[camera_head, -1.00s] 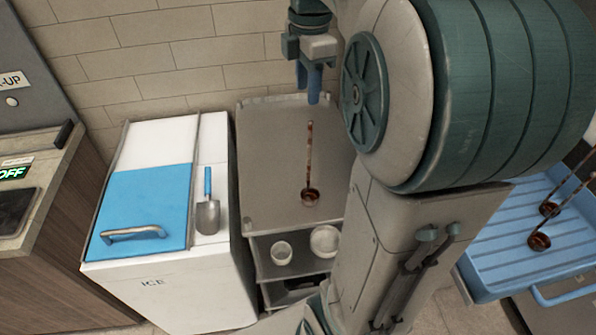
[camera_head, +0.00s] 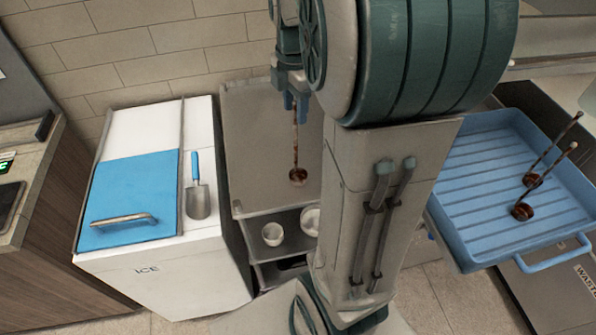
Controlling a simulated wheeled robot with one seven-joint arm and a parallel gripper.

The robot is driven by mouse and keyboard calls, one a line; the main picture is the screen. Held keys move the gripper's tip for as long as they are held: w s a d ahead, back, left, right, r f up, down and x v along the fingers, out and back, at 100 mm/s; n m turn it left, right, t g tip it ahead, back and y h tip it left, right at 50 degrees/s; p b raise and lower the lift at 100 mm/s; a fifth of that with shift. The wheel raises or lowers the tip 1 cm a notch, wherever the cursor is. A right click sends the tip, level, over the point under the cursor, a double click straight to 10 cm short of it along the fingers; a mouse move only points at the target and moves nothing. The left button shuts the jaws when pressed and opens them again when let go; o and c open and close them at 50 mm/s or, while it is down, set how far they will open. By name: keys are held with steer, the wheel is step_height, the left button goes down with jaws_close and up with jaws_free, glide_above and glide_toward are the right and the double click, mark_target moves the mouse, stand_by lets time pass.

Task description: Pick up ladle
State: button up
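A ladle (camera_head: 297,177) with a long, thin brown handle and a small dark brown bowl is at the grey shelf cart (camera_head: 250,150), in front of the tiled wall. My gripper (camera_head: 296,110), with blue fingers, points down at the top end of this handle. The fingers overlap the handle's top in the view. I cannot tell whether they touch it or how far apart they are. Two similar ladles lie in the blue ribbed tray at the right, with bowls (camera_head: 522,211) and (camera_head: 532,180).
The blue tray (camera_head: 465,235) stands right of my column. A white ice bin (camera_head: 165,265) with a blue lid and a scoop (camera_head: 198,200) stands left of the cart. White bowls (camera_head: 273,234) sit on the cart's lower shelf. A wood-fronted counter (camera_head: 60,200) is at far left.

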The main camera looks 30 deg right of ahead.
steer(key=shift+f, duration=1.25)
jaws_close()
